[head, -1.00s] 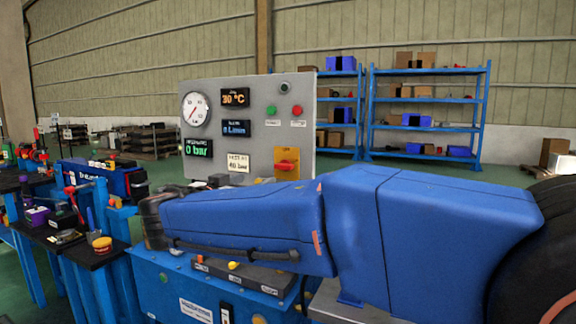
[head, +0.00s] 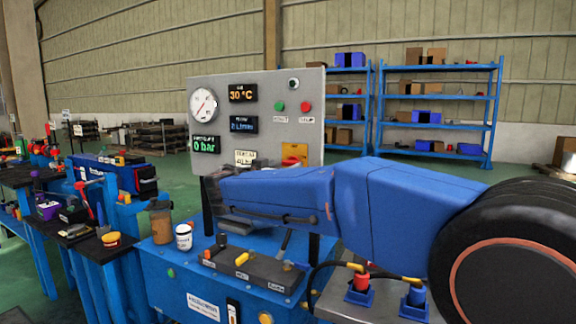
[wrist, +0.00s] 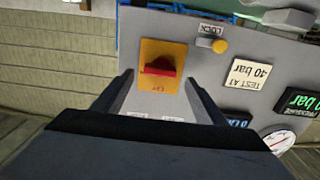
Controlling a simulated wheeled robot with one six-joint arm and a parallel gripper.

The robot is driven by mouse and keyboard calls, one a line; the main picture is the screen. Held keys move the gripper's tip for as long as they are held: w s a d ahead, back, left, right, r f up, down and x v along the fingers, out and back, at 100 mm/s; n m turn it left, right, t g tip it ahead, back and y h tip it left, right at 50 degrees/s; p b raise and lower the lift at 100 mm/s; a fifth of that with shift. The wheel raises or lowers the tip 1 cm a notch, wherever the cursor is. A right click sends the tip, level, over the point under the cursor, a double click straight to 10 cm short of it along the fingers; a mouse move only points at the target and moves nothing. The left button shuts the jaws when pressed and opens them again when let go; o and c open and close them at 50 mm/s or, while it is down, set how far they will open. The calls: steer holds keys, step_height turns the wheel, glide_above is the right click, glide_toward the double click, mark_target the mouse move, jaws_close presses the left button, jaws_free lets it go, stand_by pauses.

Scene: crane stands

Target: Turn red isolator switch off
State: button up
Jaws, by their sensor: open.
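The red isolator switch (wrist: 160,67) is a red handle on a yellow plate (wrist: 175,49), fixed to the grey panel (wrist: 135,30). In the wrist view, turned upside down, its handle lies roughly level across the plate. My gripper (wrist: 160,78) is open and empty, its two fingers on either side of the plate in that view. Whether the fingers touch the panel cannot be told.
The panel carries a round gauge (head: 203,106), lit displays, a green button (head: 279,106) and a red button (head: 305,106). Cables run at right.

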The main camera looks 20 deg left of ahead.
mark_target(290, 163)
steer(key=shift+w+d, duration=0.15)
steer(key=shift+w, duration=1.8)
steer(key=c, duration=1.1)
steer(key=shift+o, duration=0.2)
